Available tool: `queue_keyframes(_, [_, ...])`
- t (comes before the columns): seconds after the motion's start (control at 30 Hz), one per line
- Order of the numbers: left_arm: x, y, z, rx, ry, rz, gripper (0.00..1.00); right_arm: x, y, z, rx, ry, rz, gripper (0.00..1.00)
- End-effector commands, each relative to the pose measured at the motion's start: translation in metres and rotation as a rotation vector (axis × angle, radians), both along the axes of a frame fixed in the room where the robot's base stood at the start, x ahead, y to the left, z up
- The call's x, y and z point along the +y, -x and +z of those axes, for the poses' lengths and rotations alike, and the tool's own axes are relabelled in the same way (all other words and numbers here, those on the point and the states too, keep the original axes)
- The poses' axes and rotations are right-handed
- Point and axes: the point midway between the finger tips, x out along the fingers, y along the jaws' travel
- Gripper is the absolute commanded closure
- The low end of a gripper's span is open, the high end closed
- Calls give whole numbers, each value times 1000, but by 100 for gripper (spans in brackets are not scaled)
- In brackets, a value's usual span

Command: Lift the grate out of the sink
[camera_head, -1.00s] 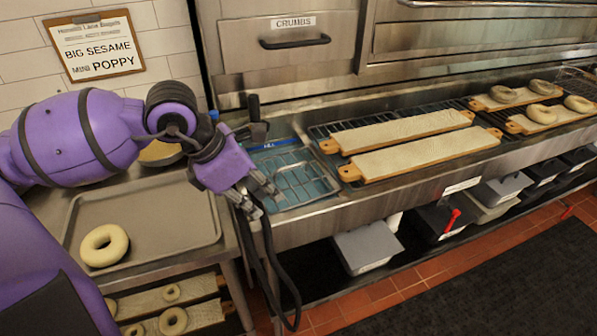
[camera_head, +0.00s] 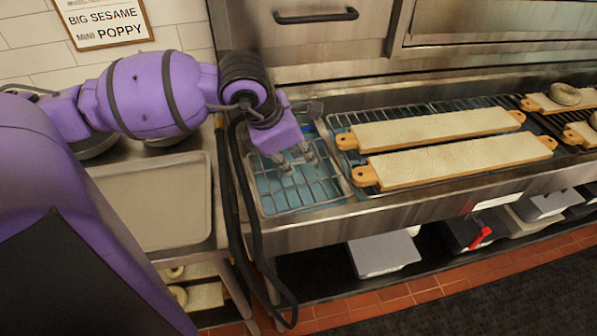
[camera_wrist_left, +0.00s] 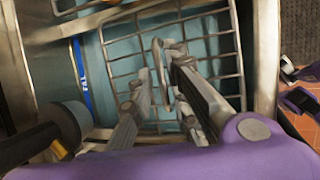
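The wire grate (camera_head: 310,193) lies in the sink (camera_head: 262,222) at the near end of the long counter, over blue-tinted water. The grate also shows in the left wrist view (camera_wrist_left: 120,53), with the sink's steel rim around it. My left gripper (camera_head: 296,160) points down over the grate's far part. In the left wrist view my left gripper (camera_wrist_left: 150,68) has its two fingers apart, with their tips close to the grate's bars. I cannot tell whether they touch a bar. My right gripper does not show clearly in either view.
Two long boards (camera_head: 435,130) (camera_head: 460,163) lie on the rack just right of the sink. A grey tray (camera_head: 160,215) is on the left table. A blue fill strip (camera_wrist_left: 80,78) marks the sink wall. A dark handle-like object (camera_wrist_left: 55,130) is beside my left gripper.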

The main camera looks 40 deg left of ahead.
Motion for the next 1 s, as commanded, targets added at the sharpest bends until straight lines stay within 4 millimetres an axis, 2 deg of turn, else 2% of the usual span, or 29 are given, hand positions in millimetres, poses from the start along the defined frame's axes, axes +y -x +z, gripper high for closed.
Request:
queue_keyframes(0.13, [-1,-5,-11,0,0,0,84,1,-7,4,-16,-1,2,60])
queue_keyframes(0.33, [-1,-5,-12,1,0,0,84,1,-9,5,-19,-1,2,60])
queue_keyframes(0.5, [-1,-5,-11,1,0,-1,100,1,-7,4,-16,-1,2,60])
queue_keyframes(1.0, [-1,-5,-9,-2,0,-1,100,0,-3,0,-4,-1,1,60])
